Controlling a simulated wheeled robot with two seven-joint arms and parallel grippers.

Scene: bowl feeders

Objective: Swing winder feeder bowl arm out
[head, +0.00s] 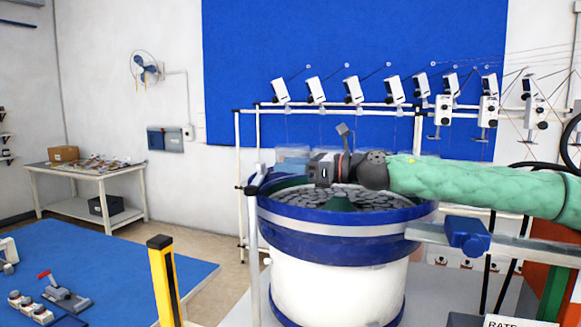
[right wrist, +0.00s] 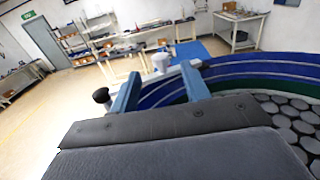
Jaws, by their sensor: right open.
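The feeder bowl (head: 335,240) has a blue rim and stands on a white drum, with many grey discs inside. In the right wrist view its blue wall (right wrist: 255,70) curves at the right. My right gripper (head: 264,180) is over the bowl's left rim, pointing left. In the right wrist view its two blue fingers (right wrist: 158,76) are apart. A pale bar passes near the fingertips, and a black knob (right wrist: 101,95) is left of them. The knob (head: 250,190) tops a pale post at the bowl's left. I cannot tell which part is the bowl arm. My left gripper is not in view.
A grey rail with a blue block (head: 468,235) lies at the bowl's right. A yellow-black post (head: 163,280) and a blue-topped table (head: 110,262) are at the left. A white frame (head: 330,110) with tensioners stands behind. Floor between table and bowl is free.

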